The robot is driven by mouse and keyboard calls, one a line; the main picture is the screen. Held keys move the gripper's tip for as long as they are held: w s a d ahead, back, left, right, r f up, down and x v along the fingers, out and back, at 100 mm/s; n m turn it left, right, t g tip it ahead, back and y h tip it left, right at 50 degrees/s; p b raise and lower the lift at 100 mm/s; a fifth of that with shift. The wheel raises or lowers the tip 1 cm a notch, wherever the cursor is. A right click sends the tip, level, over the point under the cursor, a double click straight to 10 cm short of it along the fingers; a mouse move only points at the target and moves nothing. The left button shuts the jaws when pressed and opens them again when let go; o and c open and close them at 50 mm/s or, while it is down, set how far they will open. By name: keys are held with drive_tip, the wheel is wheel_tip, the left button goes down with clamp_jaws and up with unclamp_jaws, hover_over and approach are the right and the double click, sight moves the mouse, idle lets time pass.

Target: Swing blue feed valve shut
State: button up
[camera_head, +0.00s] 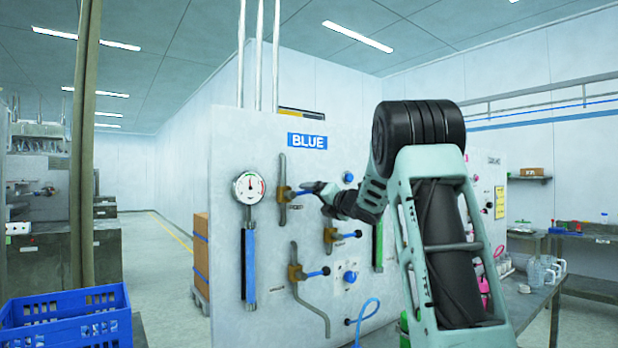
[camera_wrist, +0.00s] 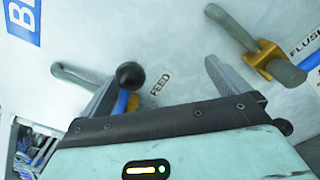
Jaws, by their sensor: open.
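The blue panel sign (camera_head: 307,141) heads a pale wall panel. Below it, the feed valve (camera_head: 283,194) has a brass body on a short upright grey pipe, with a blue lever pointing right toward my gripper (camera_head: 322,189). In the wrist view, the lever's black ball knob (camera_wrist: 130,75) and part of its blue arm show beside the FEED label (camera_wrist: 160,82). My gripper (camera_wrist: 160,75) is open, with the knob between its fingers and nearer the left one. I cannot tell whether they touch. The valve body is mostly hidden there by the left finger.
A pressure gauge (camera_head: 249,187) is left of the valve. Two more brass valves with blue levers, one lower left (camera_head: 295,273) and one lower right (camera_head: 330,236), are below. Another brass valve (camera_wrist: 262,60) is close to my right finger. A blue crate (camera_head: 66,318) stands at lower left.

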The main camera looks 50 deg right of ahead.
drive_tip(key=shift+d+f+b, duration=0.1)
drive_tip(key=shift+f+b, duration=0.25)
drive_tip(key=shift+f, duration=0.1)
drive_tip(key=shift+w+a+r, duration=0.1)
drive_tip(key=shift+a+r, duration=0.4)
idle(0.3)
drive_tip(key=b+v, duration=0.3)
drive_tip(key=v, duration=0.6)
idle(0.5)
